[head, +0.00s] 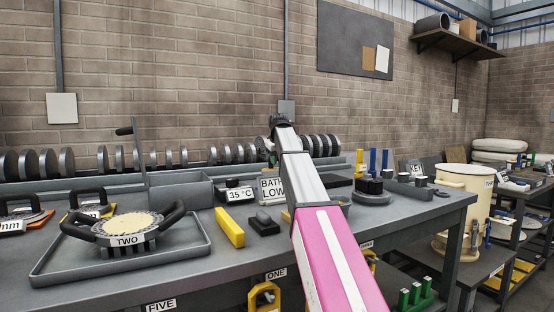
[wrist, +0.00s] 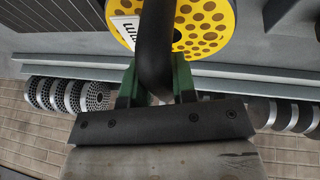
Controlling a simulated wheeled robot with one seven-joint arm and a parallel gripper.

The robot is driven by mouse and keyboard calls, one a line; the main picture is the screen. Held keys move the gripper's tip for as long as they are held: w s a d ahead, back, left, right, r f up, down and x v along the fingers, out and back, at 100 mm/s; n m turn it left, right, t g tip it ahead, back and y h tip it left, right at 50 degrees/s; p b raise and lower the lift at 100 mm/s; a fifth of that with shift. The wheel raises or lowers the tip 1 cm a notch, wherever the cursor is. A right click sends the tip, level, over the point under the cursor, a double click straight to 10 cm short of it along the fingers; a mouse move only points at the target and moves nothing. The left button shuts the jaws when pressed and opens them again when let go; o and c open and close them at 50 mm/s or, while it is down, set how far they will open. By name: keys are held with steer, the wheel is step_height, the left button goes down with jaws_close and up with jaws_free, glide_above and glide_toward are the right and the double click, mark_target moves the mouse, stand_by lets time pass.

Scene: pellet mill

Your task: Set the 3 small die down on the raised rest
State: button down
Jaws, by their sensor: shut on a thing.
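My gripper (wrist: 156,90) is shut on the black handle of a small die (wrist: 205,35) in the wrist view. The die is a yellow disc with many round holes and a white label, partly cut off and ending in "mm". The handle runs between the green fingers and hides part of the disc. The die is over a grey surface; I cannot tell if it touches it. In the head view my arm hides the gripper and the held die. I cannot pick out the raised rest with certainty.
A yellow block (head: 230,227) and signs "35 °C" (head: 239,194) and "BATH LOW" (head: 272,188) are on the bench left of my arm. Rows of discs (head: 67,162) line the back. A round grey piece (head: 371,198) is on the right.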

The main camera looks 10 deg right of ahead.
steer(key=shift+f, duration=0.4)
steer(key=shift+f, duration=0.15)
stand_by(0.4)
steer(key=shift+f, duration=0.45)
steer(key=shift+f, duration=0.15)
stand_by(0.4)
jaws_free()
steer(key=shift+f, duration=0.1)
stand_by(0.7)
steer(key=v, duration=0.9)
stand_by(0.9)
